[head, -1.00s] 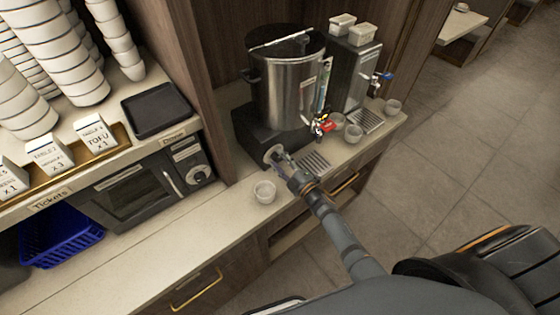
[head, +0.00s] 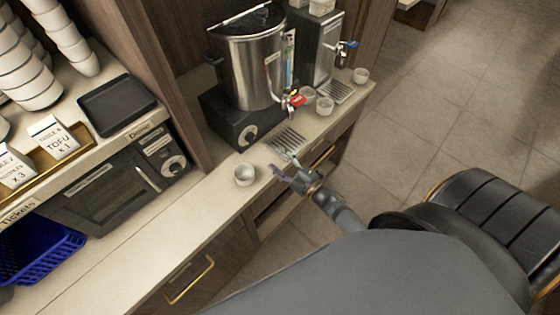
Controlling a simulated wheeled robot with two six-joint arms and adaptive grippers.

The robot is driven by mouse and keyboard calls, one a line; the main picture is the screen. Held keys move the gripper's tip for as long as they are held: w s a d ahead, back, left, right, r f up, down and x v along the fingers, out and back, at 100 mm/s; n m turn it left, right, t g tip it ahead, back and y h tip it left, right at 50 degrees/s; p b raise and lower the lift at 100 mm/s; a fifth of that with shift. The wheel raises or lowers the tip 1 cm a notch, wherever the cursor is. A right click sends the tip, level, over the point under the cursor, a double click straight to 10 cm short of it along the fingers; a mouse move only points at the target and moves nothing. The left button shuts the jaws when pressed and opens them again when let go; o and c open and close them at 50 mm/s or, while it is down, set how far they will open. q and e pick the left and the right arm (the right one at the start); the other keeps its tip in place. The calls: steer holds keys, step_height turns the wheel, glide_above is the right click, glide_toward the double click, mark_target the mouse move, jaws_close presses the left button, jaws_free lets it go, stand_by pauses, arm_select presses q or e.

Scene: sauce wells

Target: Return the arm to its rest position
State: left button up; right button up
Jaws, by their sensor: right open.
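My right gripper (head: 284,172) is open and empty. It hangs near the front edge of the counter (head: 196,207), to the right of a small pale cup (head: 244,175) and apart from it. My right arm runs from the lower right up to it. My left gripper is not in the picture.
A steel urn (head: 247,62) with a red tap stands on a black base, beside a metal dispenser (head: 322,45) with a blue tap. Small cups (head: 325,105) stand near the taps. A black tray (head: 117,103) and stacked bowls are at left. Open floor (head: 440,110) lies right.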

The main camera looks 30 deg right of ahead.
steer(key=shift+s+d, duration=0.1)
steer(key=shift+s, duration=0.15)
stand_by(0.3)
